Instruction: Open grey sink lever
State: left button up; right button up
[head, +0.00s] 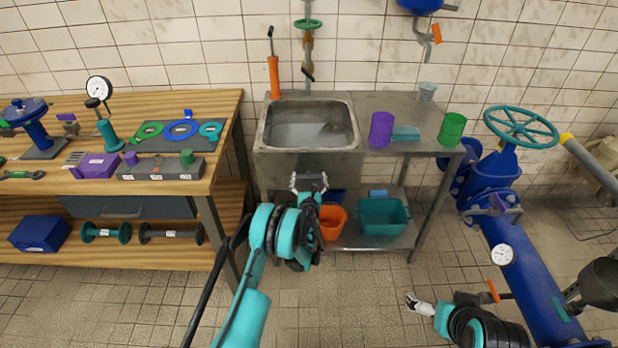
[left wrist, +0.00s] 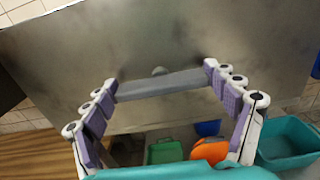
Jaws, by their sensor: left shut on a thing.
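The steel sink (head: 300,165) stands against the tiled wall, with its basin and plain front panel showing. The grey sink lever (left wrist: 160,85) is a flat bar on that front panel, lying nearly level with a small round knob just above its middle in the left wrist view. My left gripper (head: 309,182) is in front of the panel. Its fingers (left wrist: 163,84) stand wide apart, one at each end of the lever, shut on it lengthwise. My right gripper (head: 419,304) is low at the right over the floor, small and apart from the sink; its jaws are unclear.
An orange bucket (head: 332,222) and a teal crate (head: 383,217) are on the shelf under the sink. Purple (head: 381,130) and green (head: 452,129) cylinders stand on the counter. A wooden workbench (head: 225,110) is left; a blue pipe (head: 522,262) is right.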

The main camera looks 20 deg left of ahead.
pick_arm(q)
jog(key=shift+n, duration=0.4)
jog(key=n, duration=0.3)
jog(key=shift+a+n, duration=0.1)
jog(key=shift+n, duration=0.3)
jog(key=n, duration=0.4)
jog(key=shift+n, duration=0.3)
jog(key=n, duration=0.4)
jog(key=shift+f, duration=0.1)
jog(key=n, duration=0.4)
jog(key=shift+a+n, duration=0.1)
jog(key=shift+n, duration=0.2)
jog(key=o, duration=1)
